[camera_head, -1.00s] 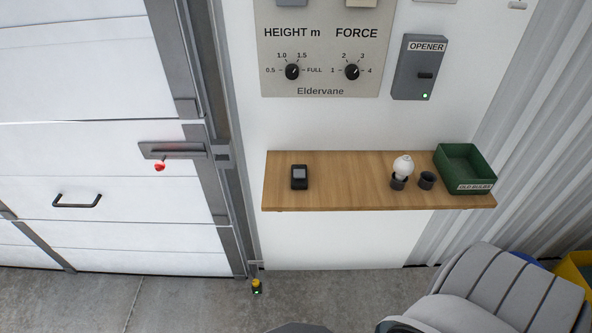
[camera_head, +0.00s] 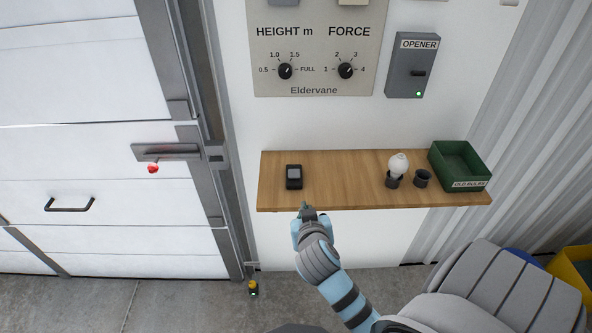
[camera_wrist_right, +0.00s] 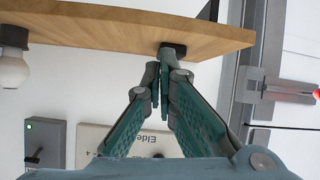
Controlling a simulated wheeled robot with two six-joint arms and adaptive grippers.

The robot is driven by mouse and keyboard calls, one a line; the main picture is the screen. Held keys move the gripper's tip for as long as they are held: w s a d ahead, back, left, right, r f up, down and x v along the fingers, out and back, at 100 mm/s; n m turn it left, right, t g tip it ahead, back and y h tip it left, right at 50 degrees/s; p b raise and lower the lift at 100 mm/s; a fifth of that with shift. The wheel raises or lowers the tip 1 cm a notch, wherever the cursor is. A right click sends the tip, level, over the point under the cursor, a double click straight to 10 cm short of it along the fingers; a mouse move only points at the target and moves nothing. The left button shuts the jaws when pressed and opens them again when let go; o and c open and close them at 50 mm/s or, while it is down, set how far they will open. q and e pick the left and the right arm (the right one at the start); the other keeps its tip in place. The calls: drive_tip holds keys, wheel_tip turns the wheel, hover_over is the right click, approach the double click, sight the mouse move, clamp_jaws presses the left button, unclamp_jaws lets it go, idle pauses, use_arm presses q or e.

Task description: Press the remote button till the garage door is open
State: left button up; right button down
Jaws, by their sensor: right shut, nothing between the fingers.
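The small black remote (camera_head: 294,177) with a grey button face lies on the left part of the wooden shelf (camera_head: 340,190). In the right wrist view the remote (camera_wrist_right: 174,47) shows as a dark block at the shelf edge, just beyond the fingertips. My right gripper (camera_head: 306,208) is shut and empty at the shelf's front edge, just below the remote in the head view; its closed fingers (camera_wrist_right: 160,72) also show in the wrist view. I cannot tell whether they touch anything. The white garage door (camera_head: 75,160) is down at the left. My left gripper is not in view.
A bulb (camera_head: 398,165) in a dark holder, an empty dark holder (camera_head: 423,179) and a green bin (camera_head: 460,165) stand on the shelf's right. Above are a knob panel (camera_head: 320,50) and the grey opener box (camera_head: 412,65), its green light lit. A red knob (camera_head: 153,169) hangs on the door.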

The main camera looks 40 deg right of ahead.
drive_tip(key=w+d+r+m+t+h, duration=0.1)
drive_tip(key=w+r+t+h, duration=0.1)
drive_tip(key=w+r, duration=0.4)
drive_tip(key=shift+d+r+m, duration=0.15)
drive_tip(key=shift+d+m, duration=0.05)
drive_tip(key=shift+m, duration=0.1)
drive_tip(key=shift+d, duration=0.1)
hover_over(294, 174)
drive_tip(key=s, duration=0.2)
drive_tip(key=shift+s+a+f, duration=0.1)
drive_tip(key=shift+a+f, duration=0.15)
drive_tip(key=shift+f, duration=0.35)
drive_tip(key=shift+a+f, duration=0.2)
drive_tip(key=shift+f, duration=0.4)
drive_tip(key=f, duration=0.2)
drive_tip(key=f+b, duration=0.1)
drive_tip(key=shift+w+d+f, duration=0.2)
drive_tip(key=shift+w+f, duration=0.1)
drive_tip(key=shift+f, duration=0.05)
drive_tip(key=shift+s+f, duration=0.1)
drive_tip(key=shift+f, duration=0.15)
